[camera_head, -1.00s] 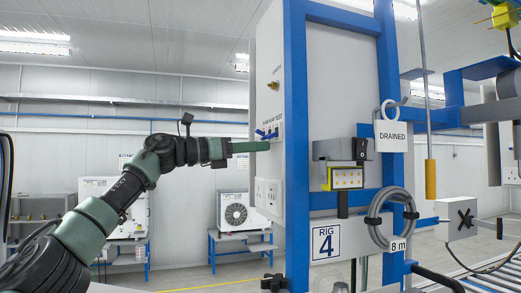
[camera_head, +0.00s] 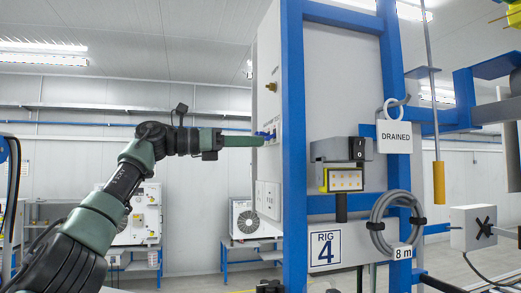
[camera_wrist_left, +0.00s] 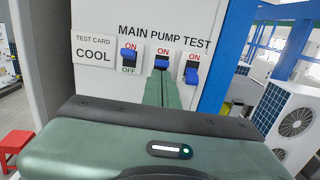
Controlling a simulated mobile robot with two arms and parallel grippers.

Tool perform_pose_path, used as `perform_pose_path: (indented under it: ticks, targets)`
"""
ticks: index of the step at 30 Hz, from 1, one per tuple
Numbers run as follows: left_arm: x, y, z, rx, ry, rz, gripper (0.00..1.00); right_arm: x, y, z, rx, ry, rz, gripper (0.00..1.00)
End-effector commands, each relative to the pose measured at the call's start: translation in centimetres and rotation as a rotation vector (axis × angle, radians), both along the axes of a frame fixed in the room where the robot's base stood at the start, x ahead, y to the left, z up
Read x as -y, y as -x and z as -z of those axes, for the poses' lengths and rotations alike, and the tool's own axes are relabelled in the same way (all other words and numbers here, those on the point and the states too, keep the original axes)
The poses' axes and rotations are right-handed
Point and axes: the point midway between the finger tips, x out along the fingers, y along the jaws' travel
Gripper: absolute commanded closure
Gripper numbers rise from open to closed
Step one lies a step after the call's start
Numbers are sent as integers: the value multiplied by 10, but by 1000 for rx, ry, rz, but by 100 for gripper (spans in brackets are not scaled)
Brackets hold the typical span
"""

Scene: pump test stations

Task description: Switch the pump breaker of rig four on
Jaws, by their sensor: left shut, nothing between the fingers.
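The breaker panel (camera_head: 268,160) is on the left side of the blue-framed rig marked with a RIG 4 sign (camera_head: 325,247). In the left wrist view it carries three blue levers: MAIN (camera_wrist_left: 128,55), PUMP (camera_wrist_left: 161,62) and TEST (camera_wrist_left: 191,75). The PUMP lever sits close under its red ON mark; its lower part is hidden by my fingers. The TEST lever sits lower from its ON mark. My left gripper (camera_head: 260,141) is shut and empty, its fingertips (camera_wrist_left: 160,76) at or just below the PUMP lever; contact cannot be told. My right gripper is not in view.
A TEST CARD COOL label (camera_wrist_left: 94,50) is left of MAIN. A fan unit (camera_head: 243,217) stands behind, and a red stool (camera_wrist_left: 17,145) at lower left.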

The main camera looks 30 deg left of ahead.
Motion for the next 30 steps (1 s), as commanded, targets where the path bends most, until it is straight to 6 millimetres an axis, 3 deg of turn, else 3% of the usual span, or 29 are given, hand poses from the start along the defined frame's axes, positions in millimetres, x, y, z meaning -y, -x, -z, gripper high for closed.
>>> perform_pose_path:
  ticks: [8, 21, 30]
  targets:
    - [-1, 1, 1, -3, -1, 0, 100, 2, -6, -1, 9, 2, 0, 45]
    - [-43, 43, 4, -7, -2, 1, 100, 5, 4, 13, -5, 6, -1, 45]
    - [-48, 48, 5, -9, -5, 1, 100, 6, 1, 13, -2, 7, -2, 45]
